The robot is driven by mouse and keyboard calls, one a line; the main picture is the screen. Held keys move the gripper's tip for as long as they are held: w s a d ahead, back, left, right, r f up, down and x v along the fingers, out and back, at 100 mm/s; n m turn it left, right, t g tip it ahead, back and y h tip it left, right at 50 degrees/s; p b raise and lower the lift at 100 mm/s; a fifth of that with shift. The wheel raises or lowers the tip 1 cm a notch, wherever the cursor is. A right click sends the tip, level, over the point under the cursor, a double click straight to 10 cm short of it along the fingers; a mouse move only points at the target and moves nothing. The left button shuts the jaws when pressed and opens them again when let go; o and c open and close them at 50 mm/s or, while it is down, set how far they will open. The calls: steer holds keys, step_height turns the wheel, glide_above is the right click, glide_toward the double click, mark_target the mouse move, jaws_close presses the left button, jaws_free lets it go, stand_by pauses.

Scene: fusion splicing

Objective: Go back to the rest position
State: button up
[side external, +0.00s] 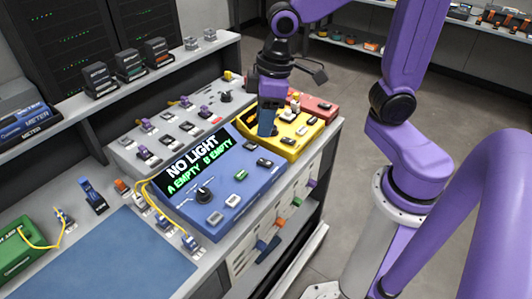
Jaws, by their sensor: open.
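My gripper (268,120) is at the end of my purple arm, above the far right part of the bench. It points down in front of the yellow box (285,142), near the back edge of the blue console (262,172). The picture is too small to tell whether its fingers touch anything. The fingers look open, and I see nothing held between them. The blue console has a dark screen (199,166) reading "NO LIGHT" and "A EMPTY B EMPTY".
A grey panel (165,133) with several small purple-topped parts stands behind the console. A red box (318,107) sits beside the yellow one. A blue mat (105,262) and a green box (14,247) with a yellow cable lie at left. A shelf (175,68) runs behind.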

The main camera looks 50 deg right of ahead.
steer(key=s+d+f+n+g, duration=0.1)
steer(key=s+d+n, duration=0.3)
steer(key=s, duration=1.1)
steer(key=shift+d+f+h, duration=0.15)
steer(key=shift+f+h, duration=0.2)
steer(key=shift+h, duration=0.05)
steer(key=shift+w, duration=0.1)
stand_by(0.6)
